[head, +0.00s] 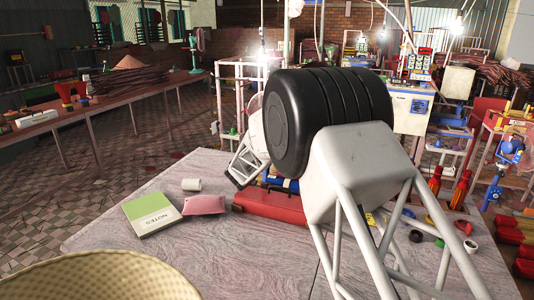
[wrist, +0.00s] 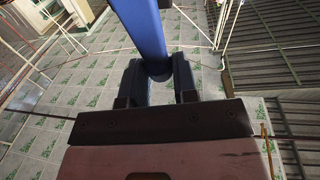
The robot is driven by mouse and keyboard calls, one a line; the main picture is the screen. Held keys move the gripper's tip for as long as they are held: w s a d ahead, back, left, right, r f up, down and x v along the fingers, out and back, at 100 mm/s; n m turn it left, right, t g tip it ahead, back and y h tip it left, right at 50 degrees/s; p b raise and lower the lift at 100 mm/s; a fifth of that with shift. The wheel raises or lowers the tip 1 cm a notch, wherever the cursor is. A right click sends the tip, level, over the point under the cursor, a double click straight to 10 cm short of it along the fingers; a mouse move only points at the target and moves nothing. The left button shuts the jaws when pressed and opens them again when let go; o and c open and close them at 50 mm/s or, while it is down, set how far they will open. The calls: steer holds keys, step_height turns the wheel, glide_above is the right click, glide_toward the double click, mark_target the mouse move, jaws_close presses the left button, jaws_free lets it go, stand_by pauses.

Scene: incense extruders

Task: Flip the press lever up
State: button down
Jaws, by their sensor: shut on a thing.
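In the wrist view, a blue bar (wrist: 142,32), which looks like the press lever, runs from the top edge down between the two dark fingers of my gripper (wrist: 157,82). My gripper is shut on this bar near its lower end. In the head view, a red base (head: 272,206), apparently part of the press, lies on the table, with a blue part (head: 287,184) just above it. My arm covers most of the press there, so the lever and the fingertips cannot be made out in that view.
On the pale wooden table (head: 110,215) lie a green-and-white notes pad (head: 152,213), a pink packet (head: 204,204) and a white cup (head: 191,184). A woven basket (head: 95,280) fills the near left corner. Red bottles (head: 461,188) and small rings stand at the right.

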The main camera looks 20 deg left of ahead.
steer(key=shift+s, duration=0.2)
stand_by(0.3)
steer(key=c, duration=0.9)
jaws_free()
steer(key=shift+s, duration=0.1)
steer(key=s+a, duration=0.1)
steer(key=s, duration=0.6)
steer(key=shift+s+f, duration=0.25)
